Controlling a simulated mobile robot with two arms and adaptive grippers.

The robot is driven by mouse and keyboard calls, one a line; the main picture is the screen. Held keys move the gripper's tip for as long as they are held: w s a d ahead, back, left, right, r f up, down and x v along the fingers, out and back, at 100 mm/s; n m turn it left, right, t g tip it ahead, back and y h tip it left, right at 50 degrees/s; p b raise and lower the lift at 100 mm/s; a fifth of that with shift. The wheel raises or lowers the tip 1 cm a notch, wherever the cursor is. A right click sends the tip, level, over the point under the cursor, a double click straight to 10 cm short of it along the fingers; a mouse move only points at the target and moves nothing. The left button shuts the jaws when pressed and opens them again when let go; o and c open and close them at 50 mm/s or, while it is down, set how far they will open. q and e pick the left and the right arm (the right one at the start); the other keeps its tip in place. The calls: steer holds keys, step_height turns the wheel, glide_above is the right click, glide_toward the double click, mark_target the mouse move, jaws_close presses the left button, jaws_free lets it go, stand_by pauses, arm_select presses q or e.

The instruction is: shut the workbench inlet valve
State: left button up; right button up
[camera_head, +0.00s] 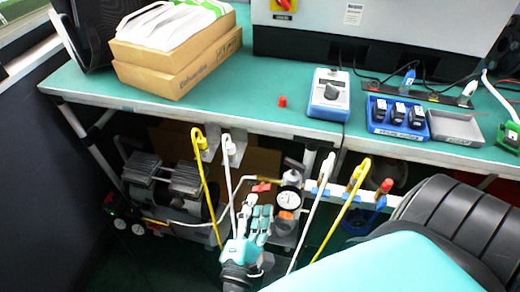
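Under the front edge of the green-topped workbench (240,90) is pipework with a round gauge (290,180). A small red handle (261,187) sits on this pipework, left of the gauge. Another red handle (385,187), on a blue fitting, is farther right below the bench edge. I cannot tell for certain which one is the inlet valve. My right gripper (257,212) is below and slightly left of the gauge, fingers pointing up toward the first red handle. Its fingers look spread and empty, apart from the handle. My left gripper is not in view.
Yellow and white hoses (207,190) hang from the bench edge on both sides of the gripper. A compressor (165,185) stands under the bench at left. On top are cardboard boxes (175,65), a blue meter (329,95) and a blue tray (397,118).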

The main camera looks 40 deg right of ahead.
mark_target(262, 192)
steer(key=shift+x, duration=1.8)
jaws_close()
